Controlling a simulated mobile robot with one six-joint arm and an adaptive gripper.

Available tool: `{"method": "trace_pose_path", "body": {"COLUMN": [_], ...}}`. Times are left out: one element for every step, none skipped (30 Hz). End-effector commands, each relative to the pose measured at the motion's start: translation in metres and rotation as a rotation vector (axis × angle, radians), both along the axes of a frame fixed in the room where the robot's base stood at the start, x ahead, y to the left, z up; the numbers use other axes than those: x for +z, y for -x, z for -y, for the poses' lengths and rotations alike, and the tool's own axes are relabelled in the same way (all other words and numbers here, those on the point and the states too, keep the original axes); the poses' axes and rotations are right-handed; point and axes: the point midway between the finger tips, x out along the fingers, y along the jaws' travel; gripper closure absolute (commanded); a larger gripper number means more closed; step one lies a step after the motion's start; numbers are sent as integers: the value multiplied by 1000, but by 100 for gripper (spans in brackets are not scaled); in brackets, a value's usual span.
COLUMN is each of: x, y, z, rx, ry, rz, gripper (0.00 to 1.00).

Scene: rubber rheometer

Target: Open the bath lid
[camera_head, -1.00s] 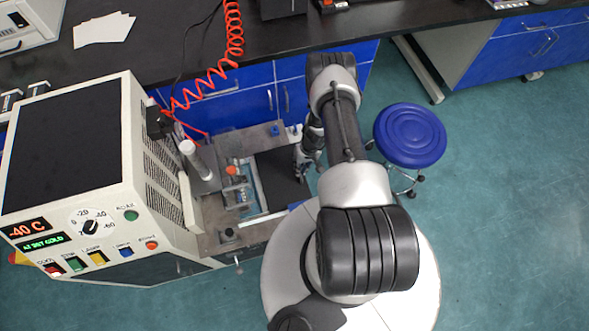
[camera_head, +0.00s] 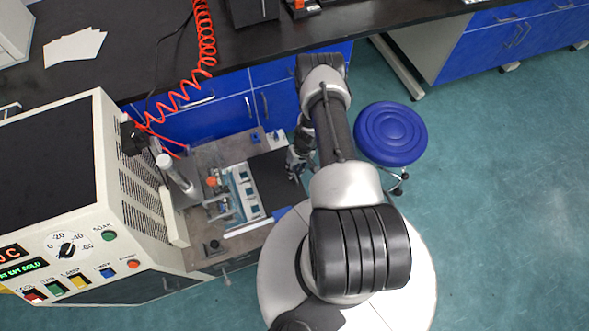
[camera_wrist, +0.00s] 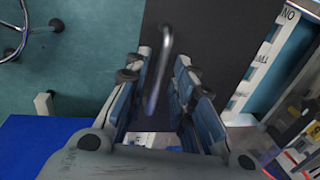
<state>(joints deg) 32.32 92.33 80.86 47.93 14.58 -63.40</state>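The bath lid (camera_head: 271,178) is a flat dark panel on the right side of the bath top in the head view. It also shows as the dark surface in the wrist view (camera_wrist: 215,30). My gripper (camera_head: 292,176) is at the lid's right part. In the wrist view my gripper (camera_wrist: 163,65) has its fingers apart, with the lid's metal bar handle (camera_wrist: 157,75) between them. The bar is close to the left finger; contact there is unclear.
The white instrument (camera_head: 70,165) with its control panel stands left of the bath. A blue stool (camera_head: 391,133) stands right of my arm. A red coiled hose (camera_head: 204,45) hangs from above. A black bench (camera_head: 130,65) runs behind; the floor at right is clear.

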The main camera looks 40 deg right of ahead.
Motion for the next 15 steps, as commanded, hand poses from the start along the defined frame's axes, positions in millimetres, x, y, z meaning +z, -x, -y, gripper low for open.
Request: {"method": "trace_pose_path", "body": {"x": [0,0,0,0,0,0,0,0,0,0,1,3,5,8,14], "y": [0,0,0,0,0,0,0,0,0,0,0,0,0,0,0], "z": [0,0,0,0,0,0,0,0,0,0,0,0,1,2,3], "rx": [0,0,0,0,0,0,0,0,0,0,0,0,0,0,0], "ry": [0,0,-1,-1,-1,-1,-1,-1,-1,-1,-1,-1,-1,-1,0], "rz": [-1,-1,-1,-1,-1,-1,-1,-1,-1,-1,-1,-1,0,0,1], "gripper": [71,70,70,70,70,70,70,70,70,70,70,70,70,70,70]}}
